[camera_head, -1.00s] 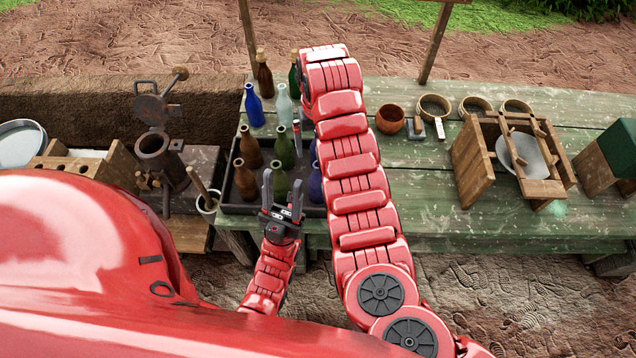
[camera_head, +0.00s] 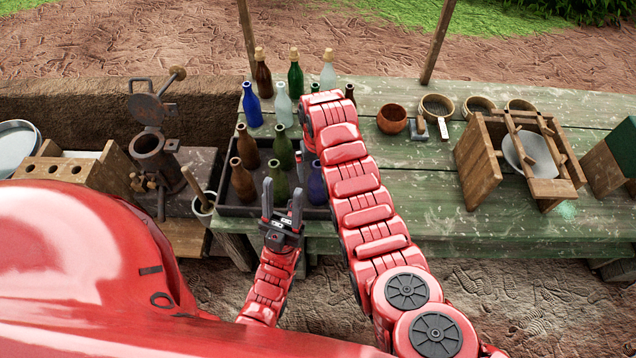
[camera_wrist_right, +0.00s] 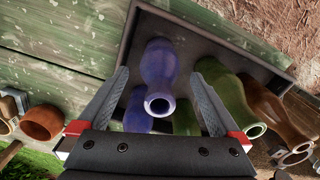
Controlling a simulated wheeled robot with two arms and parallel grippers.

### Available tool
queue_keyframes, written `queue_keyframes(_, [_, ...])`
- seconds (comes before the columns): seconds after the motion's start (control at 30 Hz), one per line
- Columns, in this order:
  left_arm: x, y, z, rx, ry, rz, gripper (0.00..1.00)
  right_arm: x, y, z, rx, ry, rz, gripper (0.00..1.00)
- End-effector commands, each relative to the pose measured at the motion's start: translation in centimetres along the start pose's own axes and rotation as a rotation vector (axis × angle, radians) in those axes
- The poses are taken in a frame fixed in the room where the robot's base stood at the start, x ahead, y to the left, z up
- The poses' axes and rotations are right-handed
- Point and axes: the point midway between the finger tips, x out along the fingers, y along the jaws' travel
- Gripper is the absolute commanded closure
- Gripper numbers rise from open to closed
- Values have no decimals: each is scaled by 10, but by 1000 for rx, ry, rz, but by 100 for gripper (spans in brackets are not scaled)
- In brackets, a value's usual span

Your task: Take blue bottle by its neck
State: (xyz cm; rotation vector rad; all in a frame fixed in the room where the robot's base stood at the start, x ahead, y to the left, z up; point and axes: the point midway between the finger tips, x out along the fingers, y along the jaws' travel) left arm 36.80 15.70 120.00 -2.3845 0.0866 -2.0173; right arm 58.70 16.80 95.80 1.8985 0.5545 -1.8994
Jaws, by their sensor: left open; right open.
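In the right wrist view a blue-violet bottle (camera_wrist_right: 158,65) stands in the dark crate (camera_wrist_right: 225,38), its open mouth toward the camera. My right gripper (camera_wrist_right: 160,76) is open, its fingers on either side of this bottle with gaps visible; contact is not seen. A second blue bottle (camera_wrist_right: 136,112) shows partly behind the first one's mouth. In the head view a blue-violet bottle (camera_head: 317,184) is at the crate's right side, and a brighter blue bottle (camera_head: 251,105) stands on the table behind. My right gripper is hidden by its arm there. My left gripper (camera_head: 283,186) is open and empty before the crate.
Green bottles (camera_head: 283,148) and brown bottles (camera_head: 248,148) crowd the crate. Corked bottles (camera_head: 295,72) stand behind. A brown bowl (camera_head: 392,119), sieves and a wooden rack (camera_head: 482,165) are on the right. The green table front (camera_head: 425,215) is clear.

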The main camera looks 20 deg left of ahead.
Motion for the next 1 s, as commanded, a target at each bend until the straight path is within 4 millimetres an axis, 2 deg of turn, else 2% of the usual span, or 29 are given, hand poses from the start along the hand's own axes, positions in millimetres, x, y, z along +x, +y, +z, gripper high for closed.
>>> queue_keyframes(0.13, [12, 0, -2, 0, 0, 0, 50, 9, 0, 0, 0, -8, 0, 0])
queue_keyframes(0.4, [13, -1, -2, 0, 0, 0, 50, 30, 0, -2, 2, -2, -1, 0])
queue_keyframes(0.73, [13, -1, -2, 0, 0, 0, 50, 34, 0, -2, 1, 0, -1, 0])
queue_keyframes(0.77, [13, -1, -2, 0, 0, 0, 50, 34, 0, -2, 1, 0, -1, 2])
queue_keyframes(1.0, [13, -1, -2, 0, -1, 0, 50, 33, 0, -2, 1, 0, -1, 45])
